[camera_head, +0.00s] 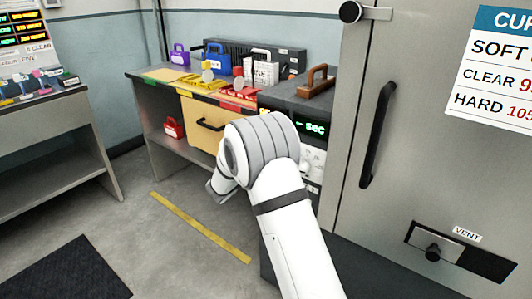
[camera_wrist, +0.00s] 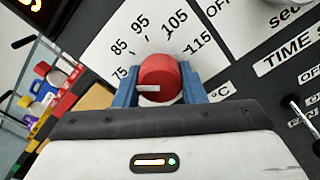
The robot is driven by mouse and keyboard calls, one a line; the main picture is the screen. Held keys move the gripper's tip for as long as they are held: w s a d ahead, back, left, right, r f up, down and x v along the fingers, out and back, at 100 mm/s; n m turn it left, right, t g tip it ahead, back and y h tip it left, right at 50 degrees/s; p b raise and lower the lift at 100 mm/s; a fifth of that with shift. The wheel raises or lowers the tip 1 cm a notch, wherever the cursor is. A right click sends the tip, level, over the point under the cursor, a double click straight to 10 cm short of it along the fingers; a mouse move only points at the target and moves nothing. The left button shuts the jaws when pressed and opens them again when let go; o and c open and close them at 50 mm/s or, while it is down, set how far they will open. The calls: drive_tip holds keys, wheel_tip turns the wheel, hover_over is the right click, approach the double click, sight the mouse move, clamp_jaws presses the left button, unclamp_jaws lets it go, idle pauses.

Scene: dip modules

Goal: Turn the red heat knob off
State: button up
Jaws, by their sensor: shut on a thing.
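The red heat knob (camera_wrist: 160,72) shows in the wrist view with a white pointer line on its face. It sits on a white dial plate (camera_wrist: 113,30) marked 75, 85, 95, 105, 115 and °C. My gripper (camera_wrist: 160,88) is shut on the knob, with one blue finger on each side of it. The pointer line runs roughly level toward the picture's left, near the 75 mark. In the head view, my white arm hides the knob and the gripper. A panel with a green display (camera_head: 311,128) shows just right of the arm.
A toggle switch (camera_wrist: 297,105) stands on the dark panel right of my gripper, near the "TIME" label. A wooden-handled item (camera_head: 318,82) rests on top of the unit. A large steel door with a black handle (camera_head: 377,135) is on the right.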

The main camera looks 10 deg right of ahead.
drive_tip(key=n+p, duration=0.3)
drive_tip(key=n, duration=0.2)
drive_tip(key=shift+d+r+n+p, duration=0.1)
drive_tip(key=shift+r+n+p, duration=0.05)
drive_tip(key=shift+n+p, duration=0.2)
drive_tip(key=n+p, duration=0.3)
drive_tip(key=n, duration=0.1)
drive_tip(key=shift+s+n, duration=0.1)
drive_tip(key=shift+n, duration=0.25)
drive_tip(key=shift+p, duration=0.3)
drive_tip(key=o, duration=1)
drive_tip(key=v, duration=0.7)
drive_tip(key=shift+s+a, duration=0.2)
drive_tip(key=shift+a, duration=0.15)
